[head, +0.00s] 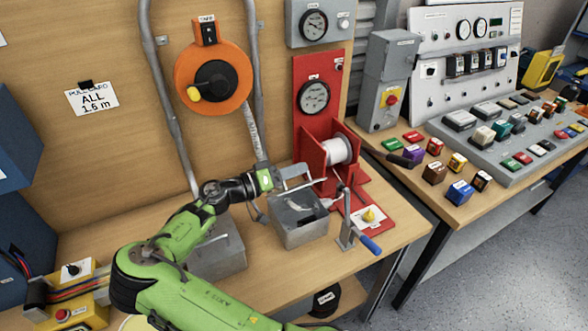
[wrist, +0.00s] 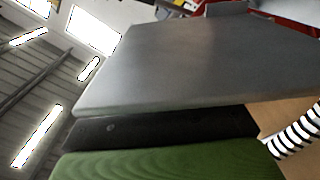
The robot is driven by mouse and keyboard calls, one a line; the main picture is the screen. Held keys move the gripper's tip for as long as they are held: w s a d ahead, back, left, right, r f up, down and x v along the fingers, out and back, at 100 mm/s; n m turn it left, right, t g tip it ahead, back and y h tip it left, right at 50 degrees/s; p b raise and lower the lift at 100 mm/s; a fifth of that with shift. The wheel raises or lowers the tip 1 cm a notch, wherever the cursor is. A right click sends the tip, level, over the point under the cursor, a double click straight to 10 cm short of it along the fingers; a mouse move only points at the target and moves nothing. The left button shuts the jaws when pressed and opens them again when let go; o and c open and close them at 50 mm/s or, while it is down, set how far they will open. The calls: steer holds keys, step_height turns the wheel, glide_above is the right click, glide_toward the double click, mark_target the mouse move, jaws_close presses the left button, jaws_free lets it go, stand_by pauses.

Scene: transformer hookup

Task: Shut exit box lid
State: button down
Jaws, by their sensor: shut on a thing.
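The grey exit box (head: 300,236) stands on the wooden bench, right of the middle in the head view. Its dark upper face shows, but I cannot make out the inside clearly. My gripper (head: 281,178) is just above and behind the box, shut on a thin grey piece that looks like the lid (head: 296,170). In the wrist view the lid (wrist: 190,60) is a broad flat grey plate filling the middle, against the black finger (wrist: 160,128). The lid's hinge and exact angle are hidden.
A crank with a blue handle (head: 369,243) stands right of the box. A red stand with a white reel (head: 338,151) is behind it. Another grey box (head: 218,257) sits partly behind my arm. An orange wheel (head: 213,77) hangs on the back board.

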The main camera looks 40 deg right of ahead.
steer(key=c, duration=1.2)
jaws_free()
steer(key=shift+o, duration=0.2)
step_height(320, 180, up, 10)
steer(key=shift+r+p, duration=0.1)
steer(key=shift+p, duration=1)
